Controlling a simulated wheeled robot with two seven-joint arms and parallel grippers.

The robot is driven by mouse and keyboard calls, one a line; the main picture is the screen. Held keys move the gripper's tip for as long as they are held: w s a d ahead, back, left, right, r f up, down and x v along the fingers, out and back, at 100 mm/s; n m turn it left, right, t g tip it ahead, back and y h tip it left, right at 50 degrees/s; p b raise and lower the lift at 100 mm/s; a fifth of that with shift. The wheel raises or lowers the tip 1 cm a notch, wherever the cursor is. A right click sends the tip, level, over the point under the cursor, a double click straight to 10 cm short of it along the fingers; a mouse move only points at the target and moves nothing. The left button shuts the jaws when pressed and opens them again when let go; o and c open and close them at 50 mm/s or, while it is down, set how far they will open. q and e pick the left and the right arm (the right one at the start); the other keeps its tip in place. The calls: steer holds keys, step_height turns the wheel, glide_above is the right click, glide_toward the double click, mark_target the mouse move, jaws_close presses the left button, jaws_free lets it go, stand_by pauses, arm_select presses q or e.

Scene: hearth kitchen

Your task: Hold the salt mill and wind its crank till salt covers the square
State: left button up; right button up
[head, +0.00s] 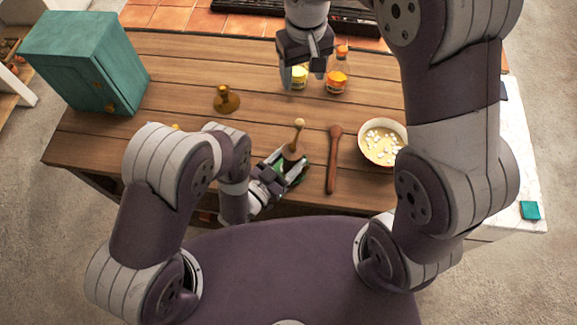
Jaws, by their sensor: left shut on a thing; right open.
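My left gripper (287,168) is low in the middle of the head view, at the table's near edge. It is shut on a brown wooden thing with a pale round knob (299,123) sticking up, which looks like the salt mill (292,152). The gripper hides most of its body. A bit of green shows around the fingers; I cannot tell whether it belongs to the mill or lies beneath it. My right gripper (303,76) is open, at the far side of the table above or just before a yellow-labelled jar.
Two small jars (338,80) stand at the back. A brass-coloured knobbed object (226,99) stands left of centre. A wooden spoon (333,160) and a bowl of white pieces (364,151) are to the right. A teal cabinet (85,60) stands at the left. The middle boards are clear.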

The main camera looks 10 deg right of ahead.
steer(key=shift+r, duration=0.7)
arm_select(q)
steer(key=o, duration=1.3)
steer(key=shift+c, duration=0.2)
steer(key=shift+a, duration=0.1)
arm_select(e)
steer(key=shift+f, duration=0.1)
